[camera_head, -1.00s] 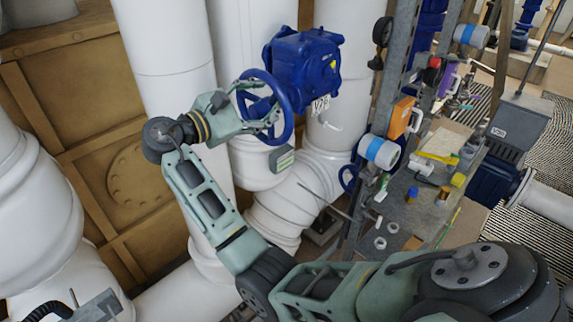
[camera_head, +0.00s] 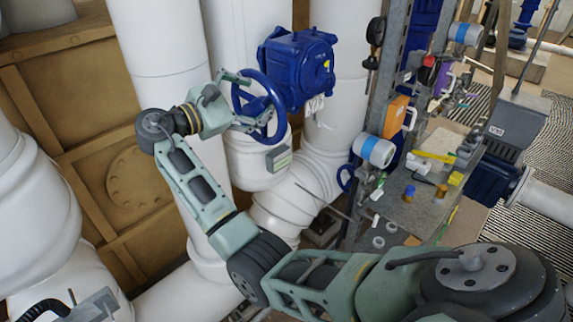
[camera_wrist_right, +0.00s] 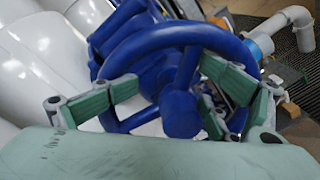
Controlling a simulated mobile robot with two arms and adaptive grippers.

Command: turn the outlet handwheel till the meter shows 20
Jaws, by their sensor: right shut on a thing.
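The blue handwheel (camera_head: 283,112) stands on the front of a blue valve actuator (camera_head: 296,68) in the head view, and its rim and hub fill the middle of the right wrist view (camera_wrist_right: 180,38). My right gripper (camera_head: 257,103) reaches it from the left and is shut on the wheel. In the right wrist view my green fingers (camera_wrist_right: 180,95) lie on either side of the hub, inside or against the rim; the exact contacts are partly hidden. A small grey box with a greenish face (camera_head: 279,158) sits below the wheel; its reading is too small to tell. My left gripper does not show.
Thick white pipes (camera_head: 165,60) stand behind and beside my right arm. A metal post (camera_head: 385,90) rises right of the valve. A cluttered grey bench (camera_head: 425,208) stands further right, with an orange case (camera_head: 396,117) above it. A brown panelled wall is at left.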

